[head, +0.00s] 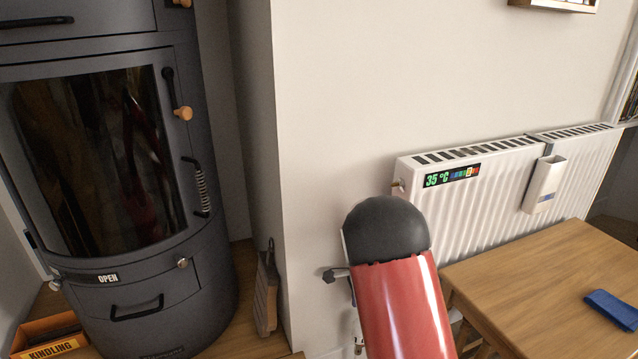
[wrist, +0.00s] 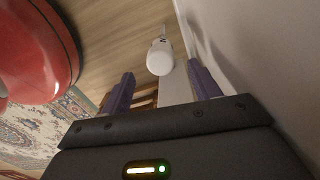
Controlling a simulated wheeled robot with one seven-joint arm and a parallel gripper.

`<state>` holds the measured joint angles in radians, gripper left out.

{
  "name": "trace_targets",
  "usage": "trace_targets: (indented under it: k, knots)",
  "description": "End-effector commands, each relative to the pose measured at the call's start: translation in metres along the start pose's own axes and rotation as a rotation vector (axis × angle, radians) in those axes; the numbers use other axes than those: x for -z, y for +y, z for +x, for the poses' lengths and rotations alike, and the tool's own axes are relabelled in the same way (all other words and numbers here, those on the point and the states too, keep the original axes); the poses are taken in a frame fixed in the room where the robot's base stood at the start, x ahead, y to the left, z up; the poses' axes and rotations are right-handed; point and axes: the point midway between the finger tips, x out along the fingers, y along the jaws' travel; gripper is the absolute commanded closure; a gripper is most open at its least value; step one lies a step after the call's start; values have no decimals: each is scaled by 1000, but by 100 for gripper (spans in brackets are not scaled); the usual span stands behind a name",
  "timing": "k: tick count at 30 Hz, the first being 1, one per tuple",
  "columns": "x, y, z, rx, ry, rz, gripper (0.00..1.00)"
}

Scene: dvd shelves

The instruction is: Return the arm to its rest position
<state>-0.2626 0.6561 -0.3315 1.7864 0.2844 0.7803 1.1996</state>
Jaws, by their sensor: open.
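My gripper (wrist: 160,69) shows in the wrist view with its two purple fingers apart, open and with nothing held between them. A white rounded cylinder (wrist: 160,58) appears beyond the fingertips, in the gap between them; I cannot tell how far off it is. A pale wall (wrist: 235,25) runs close along the right finger's side. My gripper cannot be made out in the head view.
A red cylinder with a black domed top (head: 402,310) stands in front of the white radiator (head: 480,200); a red rounded body (wrist: 35,50) fills the wrist view's upper left. A dark stove (head: 125,275) is left. A wooden table (head: 540,280) bears a blue item (head: 612,310).

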Motion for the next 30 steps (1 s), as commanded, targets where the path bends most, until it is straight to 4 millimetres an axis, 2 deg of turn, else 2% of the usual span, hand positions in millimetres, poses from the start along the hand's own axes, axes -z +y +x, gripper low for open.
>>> trace_targets:
  k: [5, 8, 12, 18, 24, 30]
  knots:
    - [-3, 16, -56, 57, -26, -111, 38]
    - [-7, 38, -108, 115, -38, -245, 38]
    - [-14, 78, -171, 197, -27, -453, 38]
    - [-22, 144, -242, 303, 49, -752, 38]
    - [-31, 216, -287, 372, 192, -1046, 38]
    - [-37, 271, -304, 384, 350, -1274, 38]
